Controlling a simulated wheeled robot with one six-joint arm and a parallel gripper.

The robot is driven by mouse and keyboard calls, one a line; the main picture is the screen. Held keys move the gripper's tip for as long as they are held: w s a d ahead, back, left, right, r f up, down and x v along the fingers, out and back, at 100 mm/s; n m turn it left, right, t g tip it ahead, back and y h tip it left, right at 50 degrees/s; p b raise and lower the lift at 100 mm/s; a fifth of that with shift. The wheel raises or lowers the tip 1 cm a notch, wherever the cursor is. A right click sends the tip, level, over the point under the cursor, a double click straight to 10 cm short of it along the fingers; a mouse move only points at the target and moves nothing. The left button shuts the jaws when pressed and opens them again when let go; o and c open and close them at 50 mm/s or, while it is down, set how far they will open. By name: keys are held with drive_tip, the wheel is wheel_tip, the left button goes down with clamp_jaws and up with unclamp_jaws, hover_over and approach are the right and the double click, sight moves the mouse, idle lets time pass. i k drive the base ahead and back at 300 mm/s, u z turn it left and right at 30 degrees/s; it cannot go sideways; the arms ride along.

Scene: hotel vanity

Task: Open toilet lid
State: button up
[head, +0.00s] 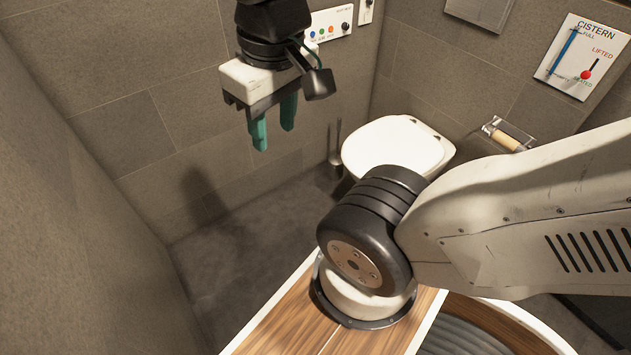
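The toilet lid (392,143) is white and lies flat, closed over the bowl, near the back wall.
A toilet brush (336,150) stands left of the toilet by the wall. A paper roll holder (507,137) is on the wall to the right. A cistern panel (582,56) and a button panel (331,24) are on the wall. The floor (235,255) at left is clear.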

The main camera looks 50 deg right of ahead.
sight(392, 139)
drive_tip(key=u, duration=0.1)
drive_tip(key=k, duration=0.75)
drive_tip(key=z, duration=1.2)
drive_tip(key=i, duration=0.5)
